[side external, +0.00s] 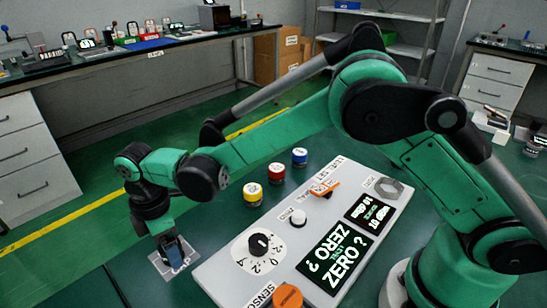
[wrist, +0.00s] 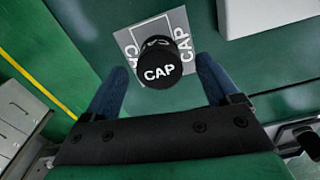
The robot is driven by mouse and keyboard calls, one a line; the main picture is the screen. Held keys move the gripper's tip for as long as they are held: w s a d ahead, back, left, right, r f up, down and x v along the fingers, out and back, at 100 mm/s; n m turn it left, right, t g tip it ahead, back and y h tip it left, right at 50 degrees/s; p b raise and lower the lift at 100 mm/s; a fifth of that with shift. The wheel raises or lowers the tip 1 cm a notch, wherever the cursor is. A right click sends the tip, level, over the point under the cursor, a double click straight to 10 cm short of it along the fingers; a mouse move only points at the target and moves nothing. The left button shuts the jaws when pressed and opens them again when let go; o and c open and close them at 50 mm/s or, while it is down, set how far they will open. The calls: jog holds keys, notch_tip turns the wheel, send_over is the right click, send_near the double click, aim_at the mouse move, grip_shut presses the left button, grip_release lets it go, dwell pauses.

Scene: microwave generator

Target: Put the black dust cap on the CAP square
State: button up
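The black dust cap (wrist: 158,66), labelled CAP on its top, stands on the grey CAP square (wrist: 192,24) in the wrist view. It covers part of the square's white outline and lettering. My gripper (wrist: 160,82) is open, with one blue finger on each side of the cap and a visible gap on both sides. In the side external view my gripper (side external: 174,256) points down over the CAP square (side external: 157,262). The fingers hide the cap there.
The white generator panel (side external: 225,284) lies just right of my gripper, with a dial (side external: 259,244), an orange round part (side external: 288,298) at SENSOR, and a lit display (side external: 336,258). Yellow (side external: 253,195), red (side external: 277,173) and blue (side external: 300,157) capped pieces stand behind it.

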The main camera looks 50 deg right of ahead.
jog(key=shift+r, duration=0.1)
notch_tip(320, 180, up, 12)
jog(key=s+d+r+m+t, duration=0.2)
jog(key=d+m, duration=0.2)
jog(key=d, duration=0.2)
jog(key=s+d+r+m+t, duration=0.1)
jog(key=s+d+r+m, duration=0.15)
jog(key=d, duration=0.25)
jog(key=s+d+f+m+t, duration=0.4)
jog(key=s+d+f+m, duration=0.1)
jog(key=d+m, duration=0.4)
jog(key=shift+s+m, duration=0.35)
jog(key=shift+s, duration=0.55)
